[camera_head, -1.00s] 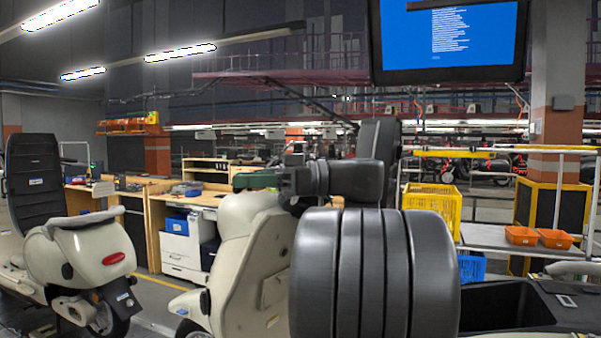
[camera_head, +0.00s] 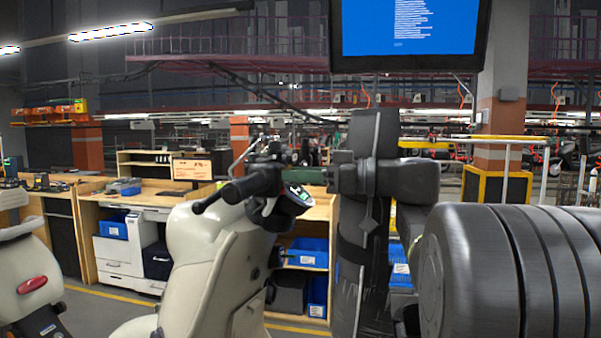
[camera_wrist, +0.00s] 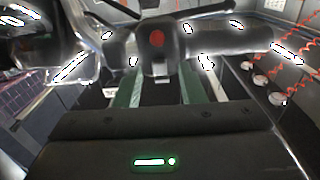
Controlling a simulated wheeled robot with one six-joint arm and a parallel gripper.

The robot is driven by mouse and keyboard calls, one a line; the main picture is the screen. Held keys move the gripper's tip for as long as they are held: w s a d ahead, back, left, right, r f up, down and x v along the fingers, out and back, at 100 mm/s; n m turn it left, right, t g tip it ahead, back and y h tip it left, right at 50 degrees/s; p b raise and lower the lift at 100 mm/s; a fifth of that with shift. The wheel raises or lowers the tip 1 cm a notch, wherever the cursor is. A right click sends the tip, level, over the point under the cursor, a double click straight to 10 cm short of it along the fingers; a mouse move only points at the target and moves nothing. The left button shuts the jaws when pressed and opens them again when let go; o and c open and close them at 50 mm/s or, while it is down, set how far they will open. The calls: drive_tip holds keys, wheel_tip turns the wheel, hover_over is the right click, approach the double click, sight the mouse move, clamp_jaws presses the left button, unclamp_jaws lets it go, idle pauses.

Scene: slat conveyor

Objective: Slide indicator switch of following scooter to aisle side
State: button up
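A cream scooter (camera_head: 205,262) stands left of centre in the head view, its black handlebar (camera_head: 252,184) and dash facing my arm. My gripper (camera_head: 308,176), dark green, is just right of the handlebar, partly hidden by my wrist. In the wrist view, the gripper's two green fingers (camera_wrist: 162,92) stand apart with a gap between them, and nothing shows held. The handlebar's switch housing (camera_wrist: 157,68) lies ahead of the fingertips, with a red button on it and a black grip to the right. Contact with the housing is unclear.
A second cream scooter (camera_head: 28,275) with a red tail light is cut off at the left edge. A workbench (camera_head: 125,195) with drawers and blue bins stands behind. A monitor (camera_head: 410,28) hangs above. My large arm link covers the lower right.

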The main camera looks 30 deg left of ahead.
drive_tip(key=shift+a, duration=0.15)
drive_tip(key=shift+c, duration=0.5)
clamp_jaws()
drive_tip(key=shift+s, duration=0.1)
drive_tip(key=shift+s+r+p, duration=0.15)
drive_tip(key=shift+s+p, duration=0.3)
drive_tip(key=shift+p, duration=0.15)
drive_tip(key=shift+c, duration=0.9)
unclamp_jaws()
drive_tip(key=shift+f, duration=0.2)
drive_tip(key=shift+o, duration=1.4)
drive_tip(key=shift+s+d, duration=0.2)
drive_tip(key=shift+w+d, duration=0.1)
